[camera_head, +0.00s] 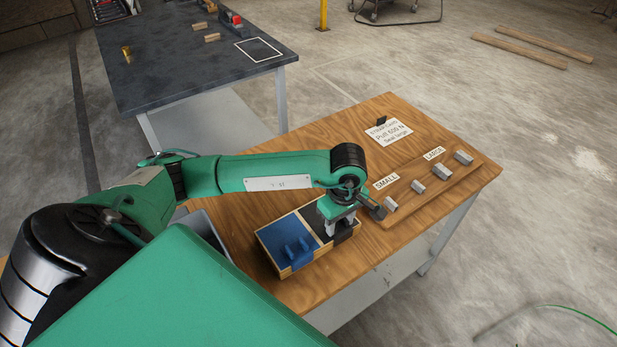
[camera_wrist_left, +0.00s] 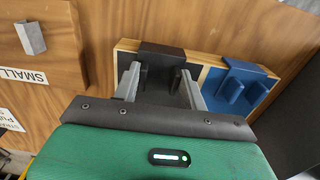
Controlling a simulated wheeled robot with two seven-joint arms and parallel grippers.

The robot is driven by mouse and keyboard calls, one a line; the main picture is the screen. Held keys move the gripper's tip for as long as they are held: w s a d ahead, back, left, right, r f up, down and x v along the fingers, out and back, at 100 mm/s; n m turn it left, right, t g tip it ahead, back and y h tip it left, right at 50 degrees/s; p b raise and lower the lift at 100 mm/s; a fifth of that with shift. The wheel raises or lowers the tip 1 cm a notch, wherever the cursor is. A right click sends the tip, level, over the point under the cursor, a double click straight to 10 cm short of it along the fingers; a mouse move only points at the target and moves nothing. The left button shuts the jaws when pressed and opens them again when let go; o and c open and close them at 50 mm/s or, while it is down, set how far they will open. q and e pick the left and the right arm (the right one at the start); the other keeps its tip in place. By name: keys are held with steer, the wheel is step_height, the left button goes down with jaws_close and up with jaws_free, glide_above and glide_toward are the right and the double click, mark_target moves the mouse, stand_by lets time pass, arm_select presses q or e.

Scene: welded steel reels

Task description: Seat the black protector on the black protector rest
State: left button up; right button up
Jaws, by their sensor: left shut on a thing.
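My left gripper (camera_head: 338,228) reaches down over the black half of a shallow wooden-edged box. In the left wrist view its two grey fingers (camera_wrist_left: 160,88) are shut on the black protector (camera_wrist_left: 162,52), a dark angled piece at the box's edge. The protector also shows beside the fingers in the head view (camera_head: 346,230). The black protector rest (camera_head: 309,213) is the dark panel under and behind it. Black on black hides whether the protector touches the rest. My right gripper is not in view.
A blue protector (camera_head: 294,253) sits on the blue half of the box (camera_head: 270,241). A wooden board (camera_head: 440,190) with several grey blocks and SMALL and LARGE labels lies to the right. The tabletop (camera_head: 300,150) behind the arm is clear.

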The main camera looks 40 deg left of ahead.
arm_select(q)
steer(key=o, duration=1)
steer(key=shift+o, duration=0.2)
steer(key=o, duration=0.7)
